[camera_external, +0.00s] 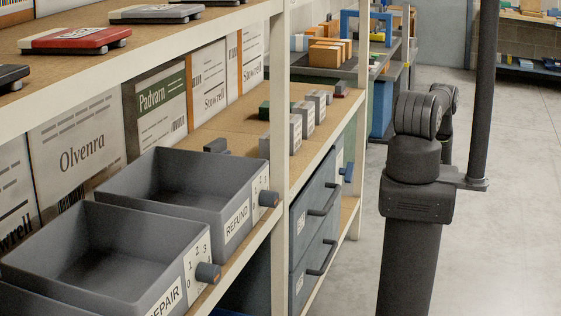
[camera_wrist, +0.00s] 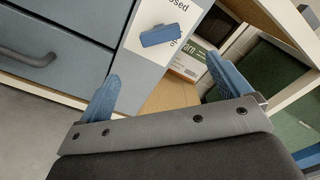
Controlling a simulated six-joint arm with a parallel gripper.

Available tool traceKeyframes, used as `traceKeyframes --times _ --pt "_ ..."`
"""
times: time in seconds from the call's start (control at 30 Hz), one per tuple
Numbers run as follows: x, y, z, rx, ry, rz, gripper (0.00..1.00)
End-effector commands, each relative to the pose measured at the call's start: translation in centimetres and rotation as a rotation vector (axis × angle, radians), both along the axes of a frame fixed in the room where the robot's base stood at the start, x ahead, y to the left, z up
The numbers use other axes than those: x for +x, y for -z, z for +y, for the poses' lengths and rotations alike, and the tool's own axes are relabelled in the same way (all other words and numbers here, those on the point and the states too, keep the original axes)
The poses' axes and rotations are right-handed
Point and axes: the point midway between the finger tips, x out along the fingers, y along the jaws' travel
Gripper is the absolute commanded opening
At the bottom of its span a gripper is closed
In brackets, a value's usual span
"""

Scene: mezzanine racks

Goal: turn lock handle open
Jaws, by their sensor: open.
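The lock handle (camera_wrist: 163,35) is a short blue bar on a white label on the pale front panel right of the drawers. It tilts slightly in the wrist view. In the external view, a small blue piece (camera_external: 346,172) beside the grey-blue drawers looks like the same handle. My gripper (camera_wrist: 162,67) is open, with two blue fingers spread apart and nothing between them. The handle lies beyond the fingertips, roughly between them in the picture, with no contact visible. The external view does not show my gripper.
Grey-blue drawers with dark bar handles (camera_external: 324,199) sit beside the lock. Grey bins (camera_external: 140,235) stand on the left shelf, and boxes (camera_external: 160,97) stand behind them. Wooden shelf edges and a dark green compartment (camera_wrist: 262,78) are at right in the wrist view. The floor (camera_external: 500,230) is clear.

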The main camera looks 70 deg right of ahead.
Motion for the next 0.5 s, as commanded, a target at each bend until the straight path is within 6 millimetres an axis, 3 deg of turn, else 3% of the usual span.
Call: traceKeyframes --times 0.5 --pt "11.1 -0.1 0.1 -0.005 -0.008 0.0 0.95"
